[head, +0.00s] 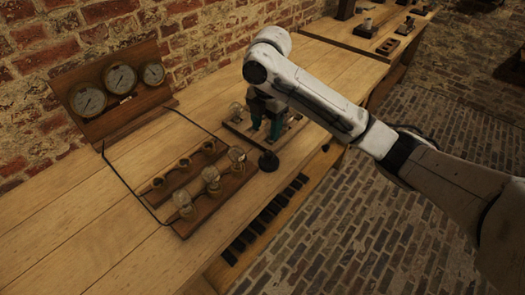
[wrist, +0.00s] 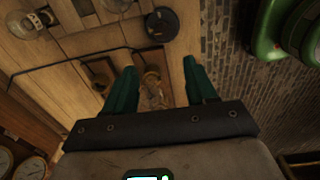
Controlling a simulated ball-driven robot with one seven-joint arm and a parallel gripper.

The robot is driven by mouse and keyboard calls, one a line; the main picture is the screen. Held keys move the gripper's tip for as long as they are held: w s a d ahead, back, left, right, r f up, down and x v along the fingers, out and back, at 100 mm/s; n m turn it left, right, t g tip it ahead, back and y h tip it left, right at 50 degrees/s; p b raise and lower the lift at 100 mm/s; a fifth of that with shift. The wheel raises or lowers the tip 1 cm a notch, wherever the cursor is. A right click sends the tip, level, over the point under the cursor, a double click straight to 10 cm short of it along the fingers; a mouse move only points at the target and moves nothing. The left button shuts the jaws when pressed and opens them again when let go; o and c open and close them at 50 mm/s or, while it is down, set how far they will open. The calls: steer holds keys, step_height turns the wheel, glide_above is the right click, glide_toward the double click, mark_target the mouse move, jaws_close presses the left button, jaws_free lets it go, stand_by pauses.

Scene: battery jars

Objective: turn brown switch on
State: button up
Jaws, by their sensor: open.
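I cannot make out for certain which part is the brown switch. My gripper (head: 265,128) hangs over a small wooden board (head: 237,131) on the bench, its teal fingers pointing down. In the wrist view the fingers (wrist: 160,80) are spread apart with nothing held. A glass bulb (wrist: 151,82) on a brown board shows between and beyond the fingertips; I cannot tell how far below them. A round black piece (head: 268,161) stands at the bench's front side, just below my gripper in the head view, apart from it. The arm and gripper hide part of the small board.
A wooden panel with dial gauges (head: 119,80) leans by the brick wall, with black cable running from it. A board with glass bulbs (head: 211,200) and a rack of small round sockets (head: 184,166) stand left of my gripper. Bare bench (head: 130,252) lies front left.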

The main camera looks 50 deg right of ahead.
mark_target(269, 153)
steer(key=f+b, duration=0.1)
steer(key=f, duration=0.2)
steer(key=f+b, duration=0.1)
steer(key=f, duration=0.3)
steer(key=d+f+b, duration=0.1)
steer(key=f+b, duration=0.1)
steer(key=f, duration=0.2)
steer(key=shift+s+d, duration=0.1)
steer(key=shift+c, duration=0.2)
jaws_close()
steer(key=shift+r, duration=0.1)
